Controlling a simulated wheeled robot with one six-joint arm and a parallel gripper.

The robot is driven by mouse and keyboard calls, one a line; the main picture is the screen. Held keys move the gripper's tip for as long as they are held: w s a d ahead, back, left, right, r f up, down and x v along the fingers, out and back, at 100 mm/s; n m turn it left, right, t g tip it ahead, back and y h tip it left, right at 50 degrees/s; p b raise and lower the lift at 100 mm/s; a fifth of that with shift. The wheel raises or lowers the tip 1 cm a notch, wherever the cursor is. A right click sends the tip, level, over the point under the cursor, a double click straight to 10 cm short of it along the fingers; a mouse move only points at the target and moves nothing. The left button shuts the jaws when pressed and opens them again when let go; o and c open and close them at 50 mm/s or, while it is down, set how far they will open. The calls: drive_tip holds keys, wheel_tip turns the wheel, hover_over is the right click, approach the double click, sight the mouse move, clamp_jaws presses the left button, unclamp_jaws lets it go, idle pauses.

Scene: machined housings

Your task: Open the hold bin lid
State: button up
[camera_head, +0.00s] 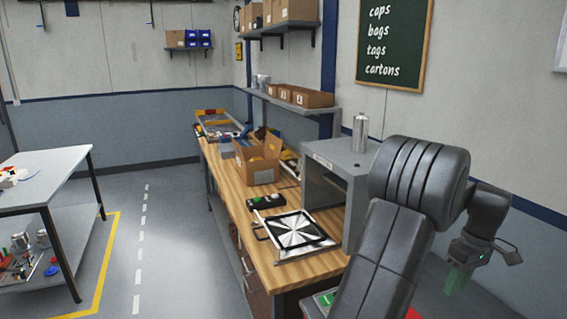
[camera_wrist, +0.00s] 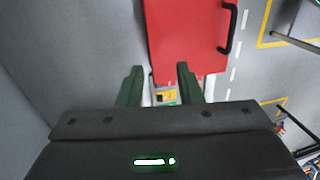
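A flat red panel, which looks like the hold bin lid (camera_wrist: 185,38), lies ahead of my gripper in the wrist view, with a black bar handle (camera_wrist: 231,28) along its right edge. A small part of the red panel (camera_head: 413,313) shows at the bottom of the head view, mostly hidden by my arm. My gripper (camera_wrist: 159,82) has its two green fingers apart, with nothing held between them. In the head view my gripper (camera_head: 459,280) hangs at the right, pointing down, apart from the lid. Whether the lid is fully shut cannot be told.
A wooden workbench (camera_head: 240,215) carries a grey cabinet (camera_head: 350,160), a black-and-white patterned plate (camera_head: 298,232) and an open carton (camera_head: 262,165). A yellow-labelled item (camera_wrist: 165,96) shows beyond the fingers. A white table (camera_head: 40,172) stands left; the floor between is clear.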

drive_tip(key=shift+w+d+f+g+y, duration=0.15)
drive_tip(key=shift+w+d+g+y, duration=0.15)
drive_tip(key=shift+d+y, duration=0.35)
drive_tip(key=shift+w+d+f+g+y, duration=0.2)
drive_tip(key=shift+w+d+y, duration=0.15)
drive_tip(key=shift+d, duration=0.55)
drive_tip(key=shift+w+d+f+g+y, duration=0.25)
drive_tip(key=shift+d+y, duration=0.25)
drive_tip(key=shift+d, duration=0.25)
drive_tip(key=shift+w+a+r, duration=0.1)
drive_tip(key=shift+r, duration=0.05)
